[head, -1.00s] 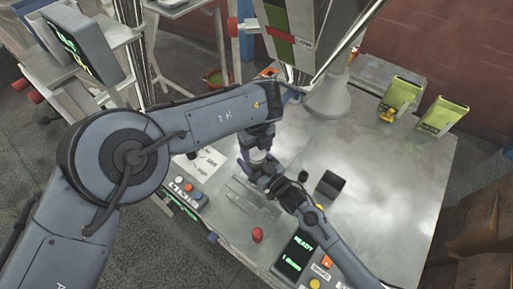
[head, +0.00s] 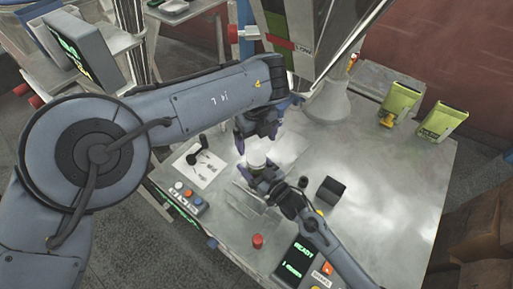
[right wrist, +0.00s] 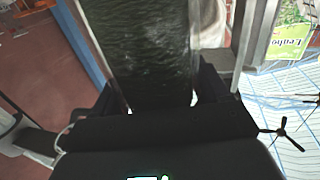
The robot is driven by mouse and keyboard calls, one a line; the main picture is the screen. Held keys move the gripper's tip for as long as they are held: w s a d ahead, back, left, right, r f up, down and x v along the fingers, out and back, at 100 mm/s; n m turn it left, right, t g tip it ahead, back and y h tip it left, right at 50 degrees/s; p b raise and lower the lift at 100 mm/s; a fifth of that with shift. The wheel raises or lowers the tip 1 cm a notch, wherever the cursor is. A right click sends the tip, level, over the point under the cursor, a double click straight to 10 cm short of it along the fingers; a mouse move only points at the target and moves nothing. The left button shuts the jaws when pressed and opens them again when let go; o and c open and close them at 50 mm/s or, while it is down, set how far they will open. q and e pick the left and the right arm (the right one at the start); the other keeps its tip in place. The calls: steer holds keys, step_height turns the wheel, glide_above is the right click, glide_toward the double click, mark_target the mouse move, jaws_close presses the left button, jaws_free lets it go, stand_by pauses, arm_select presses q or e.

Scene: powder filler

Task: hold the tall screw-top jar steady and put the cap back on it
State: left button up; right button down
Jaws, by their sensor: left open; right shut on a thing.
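The tall jar (right wrist: 150,50) fills the middle of the right wrist view, clear-walled with dark contents. My right gripper (head: 259,178) is shut around its body. In the head view a round white top (head: 257,160), which looks like the cap, sits at the jar's upper end. Whether it is fully seated I cannot tell. My left gripper (head: 256,133) is open and empty just above this white top, apart from it. Most of the jar's body is hidden by the right gripper in the head view.
A filler funnel (head: 324,97) stands behind the grippers. A black open box (head: 330,190), red button (head: 257,241) and READY display (head: 291,258) are nearby. A button panel (head: 188,197) and a paper sheet (head: 205,168) lie left.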

arm_select(q)
step_height(320, 180, up, 4)
steer(key=shift+r, duration=0.25)
arm_select(e)
jaws_free()
stand_by(0.3)
arm_select(q)
step_height(320, 180, up, 3)
steer(key=p, duration=0.3)
arm_select(e)
steer(key=v, duration=1.1)
arm_select(q)
steer(key=shift+s, duration=0.1)
arm_select(e)
steer(key=shift+a+r, duration=0.1)
steer(key=shift+a, duration=0.05)
